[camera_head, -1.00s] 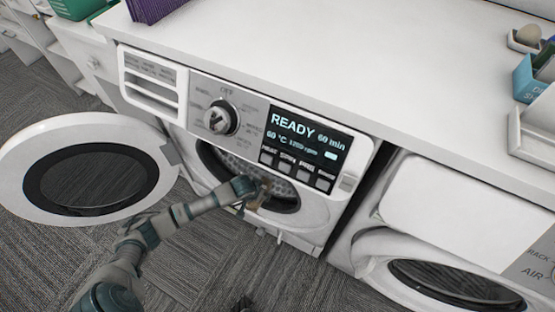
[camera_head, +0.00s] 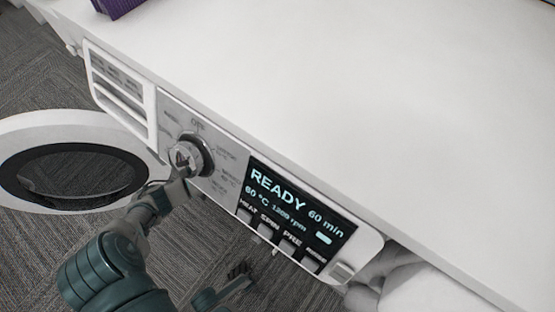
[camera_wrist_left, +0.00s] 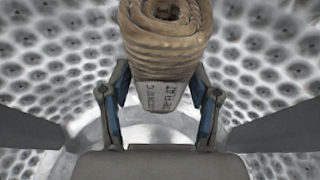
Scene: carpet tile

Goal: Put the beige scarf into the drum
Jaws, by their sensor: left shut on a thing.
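The beige scarf (camera_wrist_left: 165,45), a tight roll with a printed tag, shows in the left wrist view. My left gripper (camera_wrist_left: 162,88) is shut on it, one finger on each side. Dimpled metal of the drum (camera_wrist_left: 45,65) surrounds them in that view, so scarf and gripper are inside the drum. In the head view the washer's front panel hides the drum opening, the scarf and my left fingertips; my left arm passes under the panel near the knob. A dark gripper, apparently my right one (camera_head: 239,272), shows low in the head view; its finger opening is unclear.
The washer's round door (camera_head: 30,125) stands open at the left. The control panel (camera_head: 300,220) reads READY, with a knob (camera_head: 188,155) close to my left arm. The white countertop (camera_head: 330,100) above is mostly clear, with a purple item (camera_head: 118,6) at its back left.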

